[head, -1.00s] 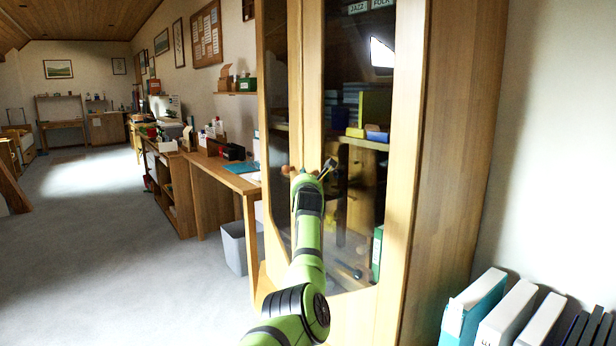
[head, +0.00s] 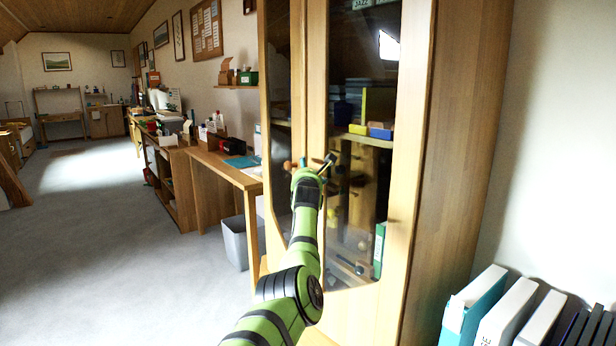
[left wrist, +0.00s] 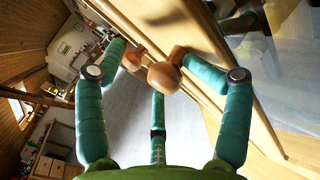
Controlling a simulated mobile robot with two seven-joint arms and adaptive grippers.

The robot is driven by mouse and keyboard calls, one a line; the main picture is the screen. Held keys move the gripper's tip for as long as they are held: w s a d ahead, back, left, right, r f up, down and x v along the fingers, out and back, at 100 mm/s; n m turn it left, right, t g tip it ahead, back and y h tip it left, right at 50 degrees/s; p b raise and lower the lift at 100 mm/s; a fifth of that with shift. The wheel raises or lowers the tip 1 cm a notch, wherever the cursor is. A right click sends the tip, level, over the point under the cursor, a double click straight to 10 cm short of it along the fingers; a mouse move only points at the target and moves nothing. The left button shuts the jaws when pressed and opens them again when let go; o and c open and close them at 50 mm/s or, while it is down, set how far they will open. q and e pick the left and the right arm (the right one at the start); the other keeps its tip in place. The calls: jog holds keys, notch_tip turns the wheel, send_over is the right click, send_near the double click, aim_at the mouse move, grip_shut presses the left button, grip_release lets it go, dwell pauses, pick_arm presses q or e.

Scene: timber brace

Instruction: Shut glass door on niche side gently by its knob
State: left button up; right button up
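A tall wooden cabinet has two glass doors, a left one (head: 279,90) seen at a steep angle and a right one (head: 360,215). Round wooden knobs (head: 289,166) sit where the door frames meet. In the left wrist view a nearer knob (left wrist: 164,77) and a farther knob (left wrist: 132,58) show. My left gripper (head: 312,168) is at knob height in front of the doors. Its green fingers (left wrist: 152,62) are spread to either side of the nearer knob; contact is not clear. How far either door stands open cannot be told. My right gripper is not in view.
A desk (head: 225,170) and a grey bin (head: 236,243) stand left of the cabinet. Binders (head: 505,318) stand at lower right by the wall. The carpeted floor (head: 110,240) at left is clear. Boxes and books sit behind the glass.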

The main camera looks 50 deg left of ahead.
pick_arm(q)
jog(key=shift+s+a+r, duration=0.1)
jog(key=shift+a+r, duration=0.15)
jog(key=shift+r, duration=0.05)
jog(key=shift+s+r, duration=0.1)
jog(key=shift+d, duration=0.1)
jog(key=shift+s, duration=0.1)
jog(key=v, duration=1.2)
jog(key=shift+w+d+f, duration=0.25)
jog(key=shift+w+f, duration=0.1)
jog(key=shift+f, duration=0.1)
